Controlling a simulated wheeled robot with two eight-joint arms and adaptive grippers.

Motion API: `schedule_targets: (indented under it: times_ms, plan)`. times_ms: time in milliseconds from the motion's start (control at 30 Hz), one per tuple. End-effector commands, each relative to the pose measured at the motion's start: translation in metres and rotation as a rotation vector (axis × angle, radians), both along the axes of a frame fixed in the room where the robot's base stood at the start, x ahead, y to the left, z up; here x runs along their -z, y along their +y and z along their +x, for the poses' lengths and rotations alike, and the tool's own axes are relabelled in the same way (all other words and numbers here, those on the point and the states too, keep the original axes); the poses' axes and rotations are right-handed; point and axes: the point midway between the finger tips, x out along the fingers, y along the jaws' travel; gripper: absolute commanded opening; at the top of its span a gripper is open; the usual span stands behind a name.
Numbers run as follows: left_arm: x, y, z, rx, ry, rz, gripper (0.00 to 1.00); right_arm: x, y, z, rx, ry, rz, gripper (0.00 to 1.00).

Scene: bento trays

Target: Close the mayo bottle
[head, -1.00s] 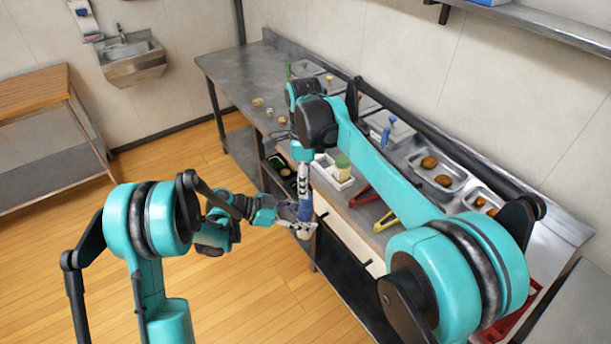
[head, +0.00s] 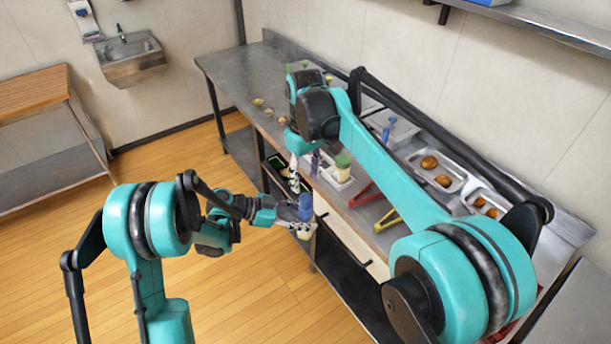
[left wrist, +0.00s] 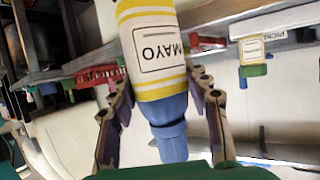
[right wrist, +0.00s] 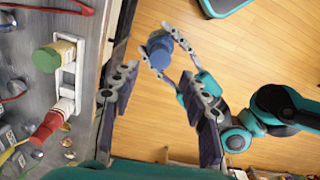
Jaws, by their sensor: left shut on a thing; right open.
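The mayo bottle (left wrist: 150,50) has a yellow and white MAYO label and a blue cap (left wrist: 168,130) on its end. How tight the cap sits cannot be told. My left gripper (head: 298,222) is shut around the bottle's body, off the counter's front edge. The blue cap points up in the head view (head: 305,205) and faces the camera in the right wrist view (right wrist: 160,48). My right gripper (head: 304,172) is open and empty, just above the cap and apart from it; its fingers also show in the right wrist view (right wrist: 160,95).
Trays of food (head: 436,158) stand farther back. Open floor lies left of the counter.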

Motion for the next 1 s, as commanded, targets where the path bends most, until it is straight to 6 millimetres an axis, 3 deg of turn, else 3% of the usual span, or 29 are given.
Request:
schedule_targets:
  times_ms: [200,667,1000]
  plan:
    - [0.0,0.0,0.0,0.0,0.0,-0.001,0.37,-0.002,0.0,0.0,-0.227,0.0,0.001,0.45]
    - [0.0,0.0,0.0,0.0,0.0,-0.001,0.37,0.0,0.0,0.0,-0.261,0.0,0.001,0.45]
    - [0.0,0.0,0.0,0.0,0.0,-0.001,0.37,0.045,0.0,0.0,-0.26,0.0,0.001,0.45]
